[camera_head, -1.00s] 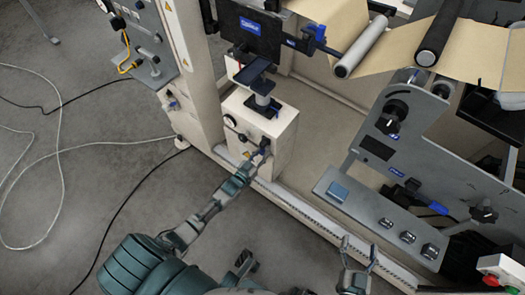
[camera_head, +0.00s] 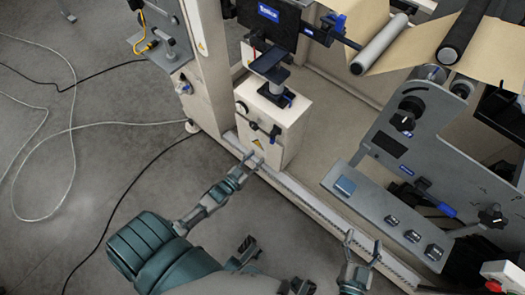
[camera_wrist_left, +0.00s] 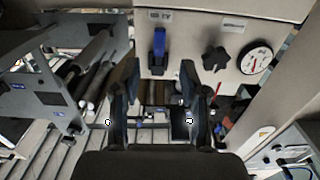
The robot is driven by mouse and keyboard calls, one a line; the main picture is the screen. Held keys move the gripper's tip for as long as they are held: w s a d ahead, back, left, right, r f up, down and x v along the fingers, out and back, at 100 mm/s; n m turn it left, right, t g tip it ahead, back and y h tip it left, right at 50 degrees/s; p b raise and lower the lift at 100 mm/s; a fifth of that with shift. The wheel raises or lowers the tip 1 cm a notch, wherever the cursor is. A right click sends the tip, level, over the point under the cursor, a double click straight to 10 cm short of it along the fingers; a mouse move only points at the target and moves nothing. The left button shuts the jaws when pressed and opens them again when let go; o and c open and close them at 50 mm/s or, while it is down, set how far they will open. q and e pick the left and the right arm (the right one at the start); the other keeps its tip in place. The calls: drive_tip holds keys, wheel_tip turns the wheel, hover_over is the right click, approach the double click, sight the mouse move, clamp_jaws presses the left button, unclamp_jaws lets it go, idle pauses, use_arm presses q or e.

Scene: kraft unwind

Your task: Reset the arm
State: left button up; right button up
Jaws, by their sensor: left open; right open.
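My left gripper (camera_head: 250,163) is open and empty, just in front of the cream cabinet (camera_head: 285,143). It is apart from the cabinet's blue-handled lever (camera_head: 275,133). In the left wrist view my left gripper (camera_wrist_left: 155,95) shows its two dark fingers spread, with the blue lever (camera_wrist_left: 159,45) beyond them, pointing up and down in that picture. My right gripper (camera_head: 362,248) is open and empty at the lower right, beside the machine's lower rail.
A black knob (camera_wrist_left: 214,58) and a round gauge (camera_wrist_left: 256,60) sit beside the lever. A grey control panel (camera_head: 375,212) is near my right gripper. Kraft paper (camera_head: 450,65) runs over rollers at the upper right. Cables (camera_head: 75,140) lie on the otherwise open floor at left.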

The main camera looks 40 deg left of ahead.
use_arm(q)
drive_tip(key=shift+s, duration=0.45)
